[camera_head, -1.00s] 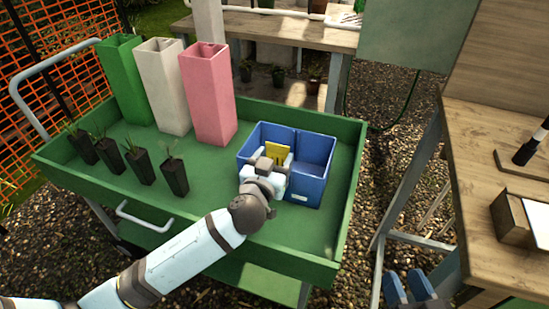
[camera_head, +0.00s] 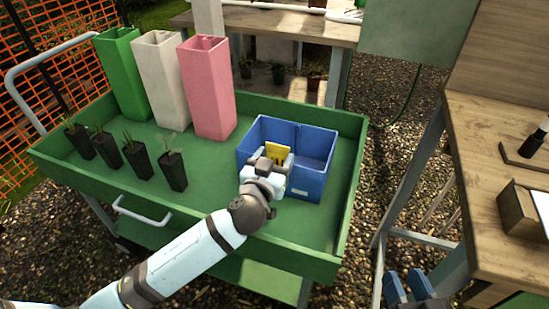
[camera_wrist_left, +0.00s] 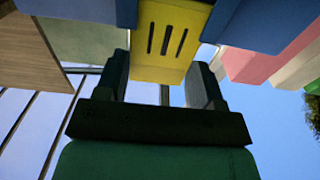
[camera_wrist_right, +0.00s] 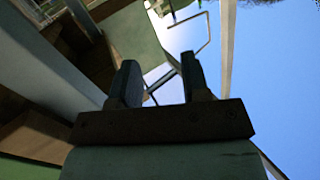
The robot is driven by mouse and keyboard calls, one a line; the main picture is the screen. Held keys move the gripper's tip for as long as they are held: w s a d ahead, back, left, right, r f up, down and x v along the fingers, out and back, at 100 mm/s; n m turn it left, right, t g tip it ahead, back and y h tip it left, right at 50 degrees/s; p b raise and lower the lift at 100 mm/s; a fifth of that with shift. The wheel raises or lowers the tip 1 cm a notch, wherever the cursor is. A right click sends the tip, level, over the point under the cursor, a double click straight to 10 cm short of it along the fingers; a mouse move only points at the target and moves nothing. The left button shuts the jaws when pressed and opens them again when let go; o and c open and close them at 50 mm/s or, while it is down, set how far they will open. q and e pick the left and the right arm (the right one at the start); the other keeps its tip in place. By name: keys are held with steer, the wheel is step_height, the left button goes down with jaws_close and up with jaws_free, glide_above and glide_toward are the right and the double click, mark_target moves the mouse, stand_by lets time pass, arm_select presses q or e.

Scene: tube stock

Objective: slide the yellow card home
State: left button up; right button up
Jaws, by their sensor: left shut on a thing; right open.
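The yellow card (camera_head: 278,151), with three dark slots, shows upright at the blue two-part bin (camera_head: 308,186), on its left compartment's side. My left gripper (camera_head: 271,162) is shut on it from the near side. In the left wrist view the card (camera_wrist_left: 168,42) stands between the fingers (camera_wrist_left: 162,82), with blue walls on both sides. The card's lower part is hidden in the head view, so I cannot tell how deep it sits. My right gripper (camera_head: 411,287) is open and empty at the bottom right, away from the bin; its fingers show apart in the right wrist view (camera_wrist_right: 160,82).
The bin stands on a green cart tray (camera_head: 215,215) with raised rims. Green (camera_head: 121,75), white (camera_head: 165,82) and pink (camera_head: 208,90) tall square tubes stand left of it. Several black seedling pots (camera_head: 172,172) line the left. A wooden bench (camera_head: 485,165) is right.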

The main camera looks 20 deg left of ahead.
arm_select(q)
steer(key=shift+f, duration=0.35)
steer(key=o, duration=1)
steer(key=shift+c, duration=0.2)
